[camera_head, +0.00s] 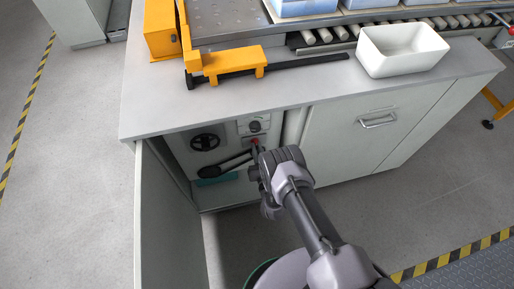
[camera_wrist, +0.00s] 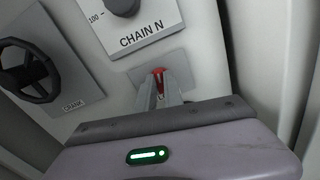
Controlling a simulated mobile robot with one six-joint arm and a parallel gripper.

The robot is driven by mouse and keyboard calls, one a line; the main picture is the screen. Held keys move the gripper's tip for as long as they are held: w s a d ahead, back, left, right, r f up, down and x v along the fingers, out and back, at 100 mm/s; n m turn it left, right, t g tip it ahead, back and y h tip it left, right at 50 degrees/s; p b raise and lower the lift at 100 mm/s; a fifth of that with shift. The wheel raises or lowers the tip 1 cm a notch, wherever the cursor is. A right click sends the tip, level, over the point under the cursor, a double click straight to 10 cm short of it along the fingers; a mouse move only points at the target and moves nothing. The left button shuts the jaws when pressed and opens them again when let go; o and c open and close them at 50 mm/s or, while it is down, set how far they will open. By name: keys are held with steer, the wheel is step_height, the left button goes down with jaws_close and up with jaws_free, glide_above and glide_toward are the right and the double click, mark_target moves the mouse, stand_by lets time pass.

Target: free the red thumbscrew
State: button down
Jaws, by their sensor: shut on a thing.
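The red thumbscrew (camera_wrist: 158,72) sits on a small grey plate on the panel inside the open cabinet, below the "CHAIN N" dial plate. It also shows as a small red spot in the head view (camera_head: 255,141). My gripper (camera_wrist: 160,84) is shut on it, with the fingers reaching up to the panel. The fingers hide most of the thumbscrew and part of its plate. In the head view my gripper (camera_head: 257,150) reaches into the cabinet from the right.
A black handwheel marked "CRANK" (camera_wrist: 27,70) is left of the thumbscrew. The dark dial (camera_head: 254,126) is above it. The open cabinet door (camera_head: 168,225) stands at the left. A dark long-handled tool (camera_head: 222,166) lies lower inside. A white bin (camera_head: 402,50) stands on the countertop.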

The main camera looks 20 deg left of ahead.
steer(key=shift+w+a+f+m+p, duration=0.1)
steer(key=shift+m+p, duration=1.2)
steer(key=shift+m, duration=6.75)
steer(key=shift+w+f+m+p, duration=0.1)
steer(key=shift+m+p, duration=1.2)
steer(key=shift+m, duration=6.75)
steer(key=c, duration=1.5)
jaws_free()
steer(key=shift+s+f, duration=0.1)
steer(key=shift+o, duration=0.2)
steer(key=shift+f, duration=0.2)
